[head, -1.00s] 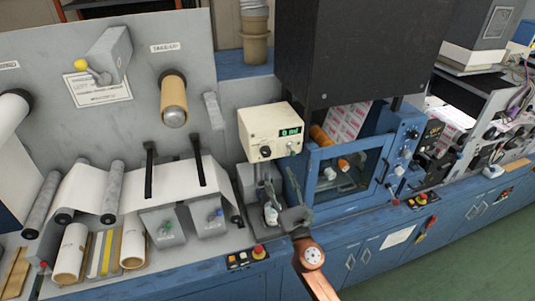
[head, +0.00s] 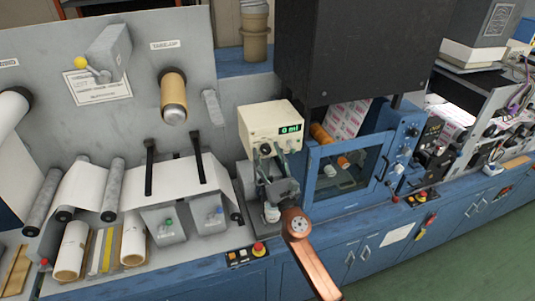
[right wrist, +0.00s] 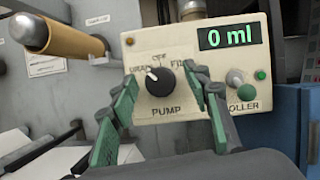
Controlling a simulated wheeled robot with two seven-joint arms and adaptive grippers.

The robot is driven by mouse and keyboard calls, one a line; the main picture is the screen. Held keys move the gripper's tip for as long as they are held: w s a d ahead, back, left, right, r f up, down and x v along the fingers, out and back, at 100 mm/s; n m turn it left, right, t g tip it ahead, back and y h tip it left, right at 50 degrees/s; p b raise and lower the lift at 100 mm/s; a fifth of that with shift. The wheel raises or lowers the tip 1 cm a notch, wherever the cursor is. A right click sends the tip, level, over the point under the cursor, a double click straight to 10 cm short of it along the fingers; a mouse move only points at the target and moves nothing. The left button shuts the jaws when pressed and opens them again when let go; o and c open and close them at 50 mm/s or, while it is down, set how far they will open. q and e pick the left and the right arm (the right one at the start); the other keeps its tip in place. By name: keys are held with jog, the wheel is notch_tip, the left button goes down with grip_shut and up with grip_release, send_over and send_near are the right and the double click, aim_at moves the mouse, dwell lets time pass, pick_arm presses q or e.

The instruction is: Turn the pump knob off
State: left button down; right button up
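The black pump knob (right wrist: 160,80) is on the cream control box (head: 268,122), and in the right wrist view its white pointer is tilted up and left, toward the DRAIN label. OFF is printed above the knob and FILL to its right. My right gripper (right wrist: 164,79) is open, its green-padded fingers on either side of the knob with gaps showing; I cannot tell how deep they reach. In the head view the right gripper (head: 270,158) is in front of the box's lower face and partly hides the knob. My left gripper is not in view.
The green display (right wrist: 228,36) reads 0 ml. A green roller button (right wrist: 247,92) and a small toggle (right wrist: 234,77) sit right of the knob. The blue-framed window (head: 350,170) stands close on the right. A brown-wrapped take-up roll (head: 173,97) juts out on the left.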

jog(key=c, duration=1.2)
jog(key=shift+o, duration=0.2)
jog(key=shift+m, duration=0.4)
jog(key=m+h, duration=0.1)
jog(key=m, duration=0.1)
jog(key=m+h, duration=0.2)
jog(key=m, duration=0.1)
jog(key=shift+a+t+b, duration=0.1)
jog(key=shift+t+b, duration=0.3)
jog(key=m+h, duration=0.1)
jog(key=m, duration=0.2)
jog(key=m+h, duration=0.2)
jog(key=m, duration=0.1)
jog(key=shift+m, duration=0.4)
jog(key=shift+h, duration=0.3)
jog(key=o, duration=1.2)
jog(key=shift+c, duration=0.2)
